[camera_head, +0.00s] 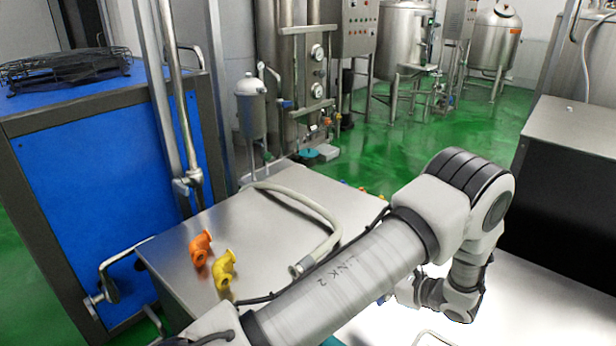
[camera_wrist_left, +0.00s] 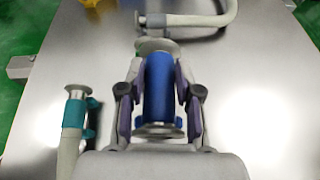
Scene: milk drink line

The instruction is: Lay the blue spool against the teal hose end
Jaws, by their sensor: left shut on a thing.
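In the left wrist view my left gripper (camera_wrist_left: 157,88) is shut on the blue spool (camera_wrist_left: 157,82), one finger on each side of its blue middle. Metal flanges show at the spool's far and near ends. The teal hose end (camera_wrist_left: 77,108) is at the left of that view, a pale hose with a metal flange and a teal collar. It lies apart from the spool, to its left. In the head view my arm crosses the table, and its gripper is mostly hidden. My right gripper is not in view.
A pale grey hose (camera_head: 315,220) curves over the steel table (camera_head: 240,212); its end (camera_wrist_left: 150,20) lies just beyond the spool's far flange in the wrist view. An orange elbow (camera_head: 200,247) and a yellow elbow (camera_head: 224,270) stand at the table's left. Bare steel lies between spool and teal hose end.

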